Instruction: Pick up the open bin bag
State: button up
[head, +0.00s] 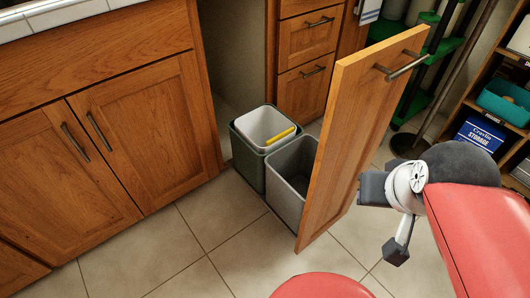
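A white liner (262,125) with a yellow strip (281,135) along its right side sits inside the rear dark grey-green bin (246,160). It looks like the open bin bag, but I cannot tell whether it is tied or folded. A second grey bin (287,200) stands in front of it, its inside dark and apparently empty. My gripper (384,220) is to the right of the bins, on the far side of the wooden door panel. Its two dark fingertips are apart, with nothing seen between them.
The upright wooden door panel (345,150) with a metal handle (401,66) stands between my gripper and the bins. Wooden cabinets (110,140) are at the left and drawers (309,45) behind. Shelves with a blue storage box (480,134) stand at the right. The tiled floor (185,250) in front is clear.

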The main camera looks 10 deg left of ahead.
aim_at(264, 128)
jog(key=i+j, duration=0.1)
jog(key=j, duration=0.4)
jog(key=i+j+z, duration=0.1)
jog(key=j, duration=0.4)
jog(key=i+j, duration=0.1)
jog(key=j, duration=0.4)
jog(key=j+z, duration=0.35)
jog(key=j, duration=0.15)
jog(key=i+j+z, duration=0.25)
jog(key=z, duration=0.15)
